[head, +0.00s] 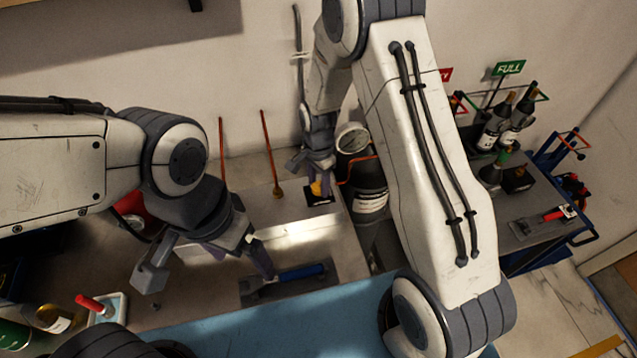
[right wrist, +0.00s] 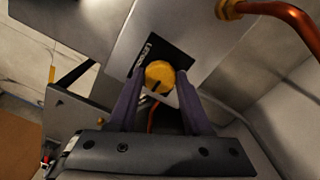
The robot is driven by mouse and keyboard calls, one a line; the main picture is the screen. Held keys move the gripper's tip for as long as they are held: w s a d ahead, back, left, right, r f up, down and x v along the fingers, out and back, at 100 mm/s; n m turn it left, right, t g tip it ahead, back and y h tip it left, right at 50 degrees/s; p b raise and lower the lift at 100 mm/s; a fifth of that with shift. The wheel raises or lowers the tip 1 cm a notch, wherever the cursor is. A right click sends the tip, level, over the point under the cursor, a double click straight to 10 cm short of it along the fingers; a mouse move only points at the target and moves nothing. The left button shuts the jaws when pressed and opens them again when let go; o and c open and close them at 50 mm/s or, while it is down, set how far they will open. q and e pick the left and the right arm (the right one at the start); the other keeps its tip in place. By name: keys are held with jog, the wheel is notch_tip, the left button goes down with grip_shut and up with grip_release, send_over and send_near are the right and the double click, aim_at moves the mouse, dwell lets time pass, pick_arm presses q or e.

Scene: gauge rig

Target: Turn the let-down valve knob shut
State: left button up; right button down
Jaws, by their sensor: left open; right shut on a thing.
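The let-down valve knob (right wrist: 160,76) is yellow with a dark mark and sits on a black label plate (right wrist: 150,51) on a grey panel. My right gripper (right wrist: 156,88) is shut on the knob, one finger on each side of it. In the head view the knob (head: 316,188) shows only partly below my right gripper (head: 318,170). A round pressure gauge (head: 352,138) stands just right of it; its reading is too small to tell. My left gripper (head: 212,268) is open and empty over the bench, left of the blue-handled tool.
A blue-handled tool (head: 300,272) lies on a dark tray at the bench front. A dark bottle (head: 369,190) stands right of the knob. Copper pipes (head: 270,155) rise behind. A cart (head: 545,190) with bottles and a green FULL sign (head: 508,68) is at right.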

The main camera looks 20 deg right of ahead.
aim_at(318, 186)
jog(key=shift+w, duration=0.1)
dwell(0.3)
jog(key=shift+c, duration=1.6)
grip_release()
jog(key=shift+r, duration=0.1)
jog(key=shift+r, duration=0.35)
notch_tip(318, 186, up, 10)
jog(key=b, duration=0.2)
jog(key=shift+f, duration=0.15)
